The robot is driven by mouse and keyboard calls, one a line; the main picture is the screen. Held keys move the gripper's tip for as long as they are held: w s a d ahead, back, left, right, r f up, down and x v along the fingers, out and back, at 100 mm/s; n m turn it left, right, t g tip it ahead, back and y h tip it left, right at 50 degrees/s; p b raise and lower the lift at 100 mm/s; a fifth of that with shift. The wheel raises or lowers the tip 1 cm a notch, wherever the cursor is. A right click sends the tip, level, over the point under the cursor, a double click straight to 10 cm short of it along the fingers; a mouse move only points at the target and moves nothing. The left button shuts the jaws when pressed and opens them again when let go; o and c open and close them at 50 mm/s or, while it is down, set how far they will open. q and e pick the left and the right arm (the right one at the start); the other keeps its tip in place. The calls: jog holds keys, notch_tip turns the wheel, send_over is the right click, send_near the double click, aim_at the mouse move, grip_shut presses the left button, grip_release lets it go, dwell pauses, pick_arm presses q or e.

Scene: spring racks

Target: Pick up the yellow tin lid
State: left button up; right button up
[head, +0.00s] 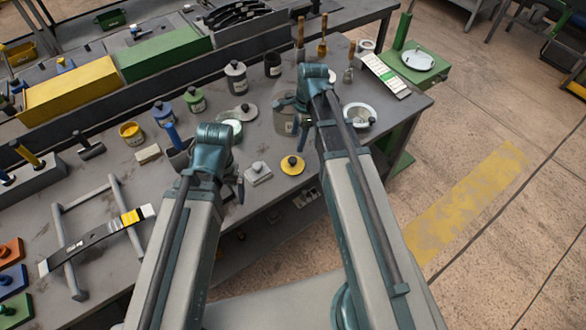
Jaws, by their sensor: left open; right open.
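The yellow tin lid (292,167), a flat disc with a black knob, lies near the front edge of the bench, knob up. My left gripper (236,187) is left of the lid, past a small grey block, and is open; its fingers are partly hidden by my own wrist. My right gripper (300,127) is open above the bench, behind the lid in the picture. Neither gripper touches the lid. An open yellow tin (131,134) stands at the left.
A grey block (258,173) sits beside the lid. Blue (163,114), green (195,100) and grey (236,78) tins stand behind. A grey lid (243,113) lies in the middle, a white dish (359,115) at the right. A curved spring (97,238) lies on a rack front left.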

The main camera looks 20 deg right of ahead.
pick_arm(q)
notch_tip(320, 180, down, 5)
jog(key=b, duration=0.3)
jog(key=shift+b, duration=0.4)
pick_arm(e)
send_over(293, 159)
jog(key=f, duration=0.5)
jog(key=shift+d, duration=0.4)
pick_arm(q)
notch_tip(293, 159, down, 5)
jog(key=b, duration=0.5)
jog(key=shift+f, duration=0.15)
pick_arm(e)
jog(key=f, duration=0.5)
jog(key=shift+a+f, duration=0.15)
jog(key=shift+a, duration=0.2)
grip_shut()
